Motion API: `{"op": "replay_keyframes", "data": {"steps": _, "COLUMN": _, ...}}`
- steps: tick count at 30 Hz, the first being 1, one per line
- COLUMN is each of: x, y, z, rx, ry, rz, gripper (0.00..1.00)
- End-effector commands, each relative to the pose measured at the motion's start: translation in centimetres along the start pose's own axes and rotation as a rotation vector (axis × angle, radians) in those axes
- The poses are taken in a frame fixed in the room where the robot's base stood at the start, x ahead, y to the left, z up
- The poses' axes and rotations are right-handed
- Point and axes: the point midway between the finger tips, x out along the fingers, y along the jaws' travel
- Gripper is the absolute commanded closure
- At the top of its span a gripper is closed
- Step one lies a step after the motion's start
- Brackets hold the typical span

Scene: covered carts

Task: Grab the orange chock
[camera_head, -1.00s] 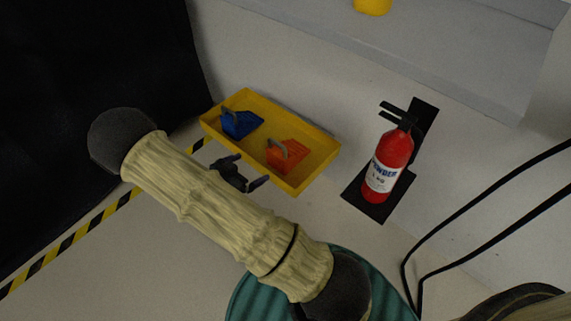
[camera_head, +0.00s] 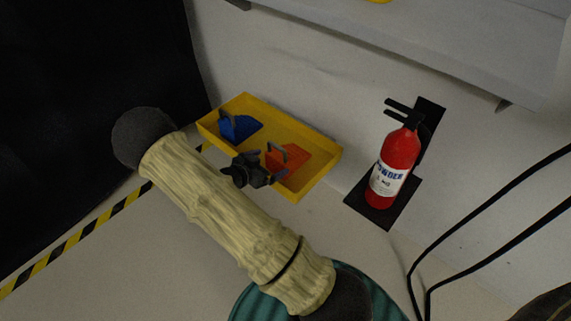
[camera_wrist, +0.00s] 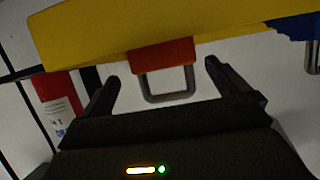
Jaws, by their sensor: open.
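The orange chock (camera_head: 294,160) lies in the right part of the yellow tray (camera_head: 320,173), with a grey loop handle. In the wrist view, the orange chock (camera_wrist: 163,54) is ahead of my gripper (camera_wrist: 162,76), and its handle is between the two spread fingers with clear space on both sides. In the head view, my gripper (camera_head: 268,166) is at the tray's near edge, just left of the orange chock. It is open and empty. The blue chock (camera_head: 238,128) lies in the tray's left part; its edge shows in the wrist view (camera_wrist: 297,25).
A red fire extinguisher (camera_head: 396,165) stands on a black bracket right of the tray. A grey ledge (camera_head: 440,50) is above at the back. A black curtain (camera_head: 90,80) hangs at left. Yellow-black tape (camera_head: 90,228) crosses the clear floor.

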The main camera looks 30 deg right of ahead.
Motion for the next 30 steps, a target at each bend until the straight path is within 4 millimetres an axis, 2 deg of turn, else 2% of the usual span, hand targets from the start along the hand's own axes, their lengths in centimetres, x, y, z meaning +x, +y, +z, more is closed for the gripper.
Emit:
{"op": "replay_keyframes", "data": {"steps": 1, "x": 1.1, "y": 0.0, "z": 0.4, "rx": 0.002, "ry": 0.001, "rz": 0.002, "gripper": 0.0}}
{"op": "replay_keyframes", "data": {"steps": 3, "x": 2.0, "y": 0.0, "z": 0.4, "rx": 0.002, "ry": 0.0, "rz": 0.002, "gripper": 0.0}}
{"op": "replay_keyframes", "data": {"steps": 6, "x": 2.7, "y": 0.0, "z": 0.2, "rx": 0.001, "ry": 0.0, "rz": 0.0, "gripper": 0.0}}
{"op": "replay_keyframes", "data": {"steps": 16, "x": 2.8, "y": 0.0, "z": 0.0, "rx": 0.0, "ry": 0.0, "rz": 0.0, "gripper": 0.0}}
{"op": "replay_keyframes", "data": {"steps": 20, "x": 3.5, "y": -0.1, "z": 0.2, "rx": 0.001, "ry": 0.0, "rz": 0.001, "gripper": 0.0}}
{"op": "replay_keyframes", "data": {"steps": 30, "x": 7.2, "y": -0.4, "z": 0.2, "rx": 0.002, "ry": 0.001, "rz": 0.002, "gripper": 0.0}}
